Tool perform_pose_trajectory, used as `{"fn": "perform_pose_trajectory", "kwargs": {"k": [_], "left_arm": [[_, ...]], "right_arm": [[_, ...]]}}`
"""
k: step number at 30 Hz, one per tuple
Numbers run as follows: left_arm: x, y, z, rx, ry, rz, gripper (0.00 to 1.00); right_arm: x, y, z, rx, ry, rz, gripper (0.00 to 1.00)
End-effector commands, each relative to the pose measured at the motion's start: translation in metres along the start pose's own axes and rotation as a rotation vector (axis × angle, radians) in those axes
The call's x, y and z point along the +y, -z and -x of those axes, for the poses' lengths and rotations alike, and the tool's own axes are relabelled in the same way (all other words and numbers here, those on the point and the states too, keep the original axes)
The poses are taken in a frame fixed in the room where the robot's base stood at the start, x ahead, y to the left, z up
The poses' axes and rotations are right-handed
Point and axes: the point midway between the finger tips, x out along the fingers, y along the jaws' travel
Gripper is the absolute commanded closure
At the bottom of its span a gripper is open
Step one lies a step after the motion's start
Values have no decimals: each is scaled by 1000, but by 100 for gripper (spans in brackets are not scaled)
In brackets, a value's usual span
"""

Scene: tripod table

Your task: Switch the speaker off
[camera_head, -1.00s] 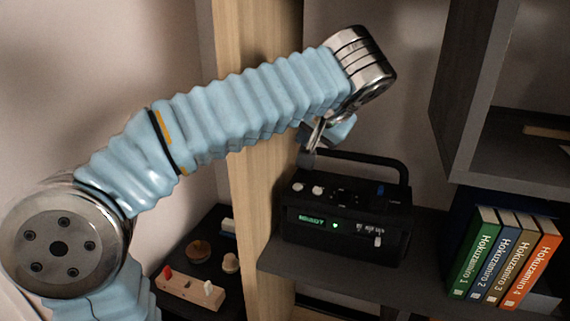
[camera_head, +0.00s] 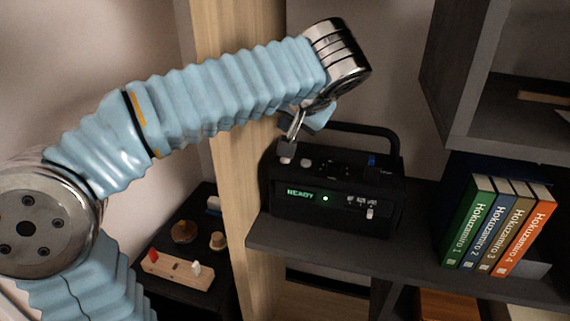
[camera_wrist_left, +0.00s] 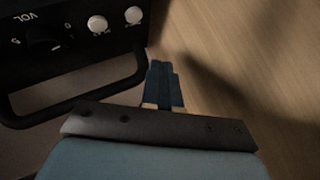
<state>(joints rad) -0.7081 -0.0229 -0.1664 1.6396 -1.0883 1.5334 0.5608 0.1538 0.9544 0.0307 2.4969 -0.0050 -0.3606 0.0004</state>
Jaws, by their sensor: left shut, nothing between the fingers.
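The speaker (camera_head: 335,213) is a black box with a carry handle, standing on a dark shelf. Its front display (camera_head: 300,194) glows green with "READY" and a green light beside it. Two pale round buttons sit on its top left: the left button (camera_head: 286,160) and the right button (camera_head: 306,163). They also show in the left wrist view, at its upper left. My left gripper (camera_head: 287,147) is shut and empty, its tips just above the left button; contact cannot be told. My right gripper is out of view.
A wooden upright (camera_head: 240,130) stands close left of the speaker. Several books (camera_head: 497,225) stand to the right on the shelf (camera_head: 340,253). A grey cabinet (camera_head: 455,95) hangs at upper right. A wooden switch board (camera_head: 178,270) lies at lower left.

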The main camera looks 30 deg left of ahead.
Motion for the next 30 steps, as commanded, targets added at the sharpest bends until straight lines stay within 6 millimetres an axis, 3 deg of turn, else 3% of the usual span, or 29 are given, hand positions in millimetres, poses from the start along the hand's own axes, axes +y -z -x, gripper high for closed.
{"fn": "perform_pose_trajectory", "kwargs": {"k": [1, 9, 30], "left_arm": [[7, -7, -10, 0, 0, 1, 100], [20, -20, -28, -1, 1, 1, 100], [22, -22, -30, 0, 0, 1, 100]], "right_arm": [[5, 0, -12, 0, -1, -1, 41], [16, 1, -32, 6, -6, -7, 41], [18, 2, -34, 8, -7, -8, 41]]}}
